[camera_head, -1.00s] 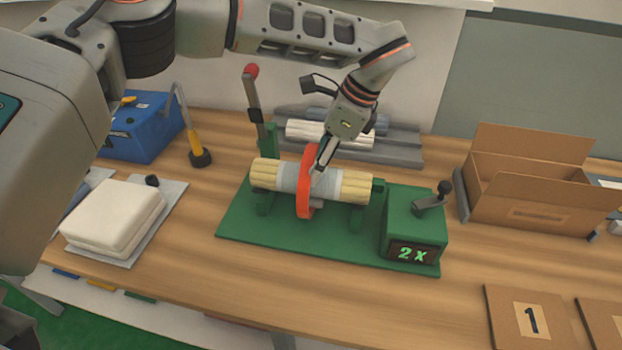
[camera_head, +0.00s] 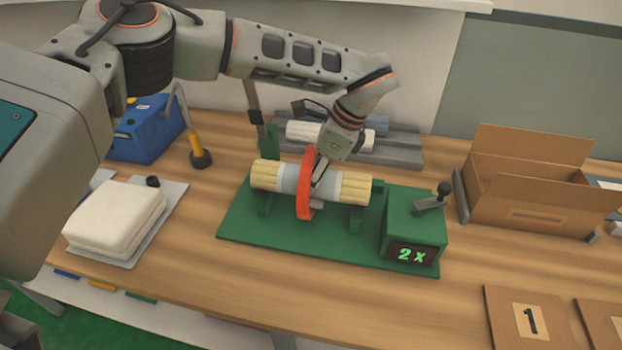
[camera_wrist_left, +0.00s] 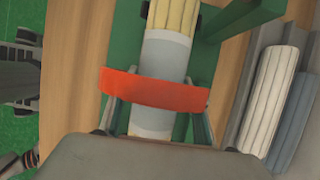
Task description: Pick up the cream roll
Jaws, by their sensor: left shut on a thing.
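The cream roll (camera_head: 355,188) lies lengthwise on a green machine (camera_head: 245,228), with a light grey wrap (camera_head: 287,178) around its middle. An upright orange ring (camera_head: 305,190) stands around the wrapped part. My left gripper (camera_head: 318,182) comes down from above at the ring, shut on the roll's wrapped middle. In the left wrist view the roll (camera_wrist_left: 173,18) runs between the two fingers (camera_wrist_left: 158,118), and the orange ring (camera_wrist_left: 155,90) crosses it. The fingertips are partly hidden.
A grey rack (camera_head: 405,150) behind holds a white roll (camera_head: 300,132) and a blue-grey one. The machine's crank box (camera_head: 412,225) reads 2X. An open carton (camera_head: 530,205) stands at right, a white pad stack (camera_head: 115,218) and blue box (camera_head: 145,130) at left.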

